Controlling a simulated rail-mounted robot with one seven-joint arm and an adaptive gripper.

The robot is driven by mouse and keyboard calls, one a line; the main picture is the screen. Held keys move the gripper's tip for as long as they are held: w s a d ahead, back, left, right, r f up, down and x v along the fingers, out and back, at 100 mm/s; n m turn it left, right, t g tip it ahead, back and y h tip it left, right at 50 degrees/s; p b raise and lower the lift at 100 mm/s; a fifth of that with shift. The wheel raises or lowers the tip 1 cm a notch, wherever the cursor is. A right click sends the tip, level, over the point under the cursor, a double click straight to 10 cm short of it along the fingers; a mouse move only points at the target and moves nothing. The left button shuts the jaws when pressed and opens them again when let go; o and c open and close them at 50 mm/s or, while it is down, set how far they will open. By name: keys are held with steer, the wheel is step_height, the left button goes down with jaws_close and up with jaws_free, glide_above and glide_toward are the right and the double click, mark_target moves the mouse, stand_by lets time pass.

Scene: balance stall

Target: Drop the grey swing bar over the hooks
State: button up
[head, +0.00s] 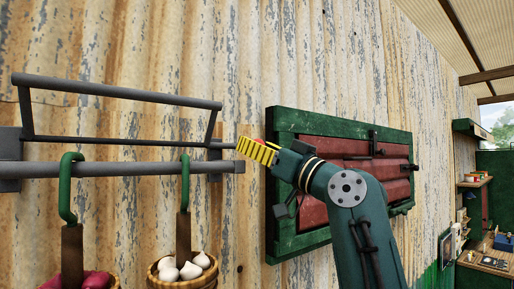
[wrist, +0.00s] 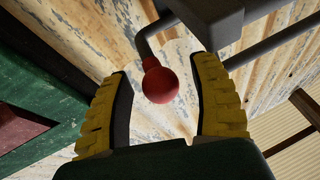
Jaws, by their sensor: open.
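The grey swing bar (head: 120,94) is raised, its long top bar above the fixed grey rail (head: 125,169) on the wall. Two green hooks, the left hook (head: 67,190) and the right hook (head: 185,180), hang over that rail. My gripper (head: 245,147) is open at the right end of the swing bar's lower rod. In the wrist view a red ball knob (wrist: 160,83) on a bent grey rod sits between the open yellow fingers of my gripper (wrist: 165,75). Gaps show on both sides of the knob. In the head view the fingers mostly hide it.
A basket of white bulbs (head: 183,270) hangs under the right hook, and dark red produce (head: 85,281) under the left one. A green-framed red shutter (head: 345,165) is on the corrugated wall behind my arm. Shelves and a counter (head: 487,262) stand far right.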

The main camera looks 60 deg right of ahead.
steer(key=v, duration=1.2)
